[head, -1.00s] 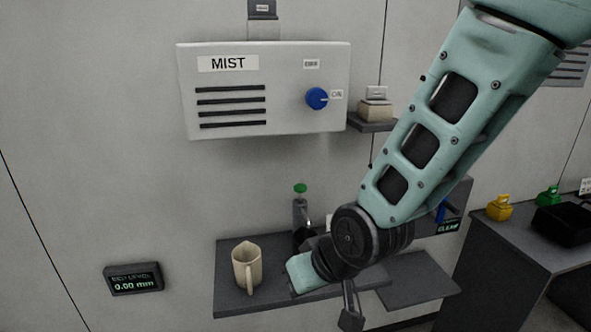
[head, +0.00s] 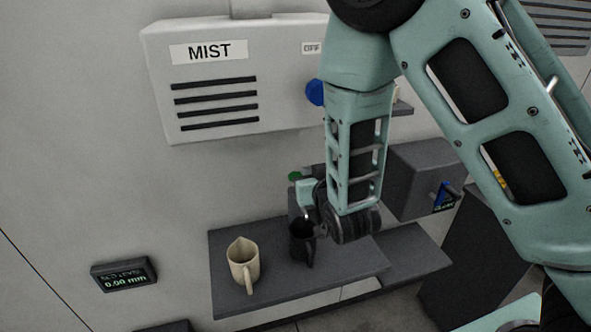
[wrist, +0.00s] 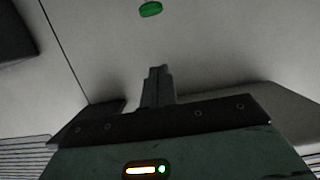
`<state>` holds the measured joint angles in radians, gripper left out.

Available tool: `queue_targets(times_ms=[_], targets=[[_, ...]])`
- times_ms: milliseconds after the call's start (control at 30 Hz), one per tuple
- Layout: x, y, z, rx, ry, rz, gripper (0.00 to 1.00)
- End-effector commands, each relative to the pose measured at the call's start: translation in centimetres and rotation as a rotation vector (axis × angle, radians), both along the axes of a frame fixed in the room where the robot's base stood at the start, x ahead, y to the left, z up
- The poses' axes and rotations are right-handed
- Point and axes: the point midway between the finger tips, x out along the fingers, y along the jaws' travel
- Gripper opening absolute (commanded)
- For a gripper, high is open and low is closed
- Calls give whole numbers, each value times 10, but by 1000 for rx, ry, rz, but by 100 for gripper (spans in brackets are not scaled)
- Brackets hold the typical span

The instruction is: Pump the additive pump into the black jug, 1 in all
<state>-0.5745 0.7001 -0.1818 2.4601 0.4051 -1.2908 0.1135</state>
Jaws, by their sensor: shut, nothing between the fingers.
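The black jug (head: 302,242) stands on the grey shelf, partly covered by my wrist. The additive pump's green top (head: 295,177) shows just above and left of my wrist; most of the pump body is hidden behind my arm. In the wrist view a green disc, apparently the pump top (wrist: 150,9), lies beyond my fingertips at the upper edge. My gripper (wrist: 158,72) is shut and empty, with a visible gap between its fingertips and the green disc. In the head view its fingers are not clearly visible.
A cream jug (head: 243,268) stands on the shelf (head: 285,293), left of the black jug. A white MIST box (head: 225,75) with a blue knob (head: 315,92) is above. A display (head: 124,275) reading 0.00 mm is at left. A grey box (head: 420,175) is at right.

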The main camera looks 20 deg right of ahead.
Motion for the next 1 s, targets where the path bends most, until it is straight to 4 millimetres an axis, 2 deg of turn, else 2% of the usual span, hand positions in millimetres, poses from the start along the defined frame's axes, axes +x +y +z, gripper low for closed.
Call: queue_targets(times_ms=[200, 333, 467, 833, 1000], targets=[[1, 0, 0, 1, 2, 0, 0], [8, 0, -1, 1, 3, -1, 0], [27, 0, -5, 0, 3, -1, 0], [101, 0, -23, -1, 4, 0, 0], [97, 0, -47, -1, 7, 1, 0]])
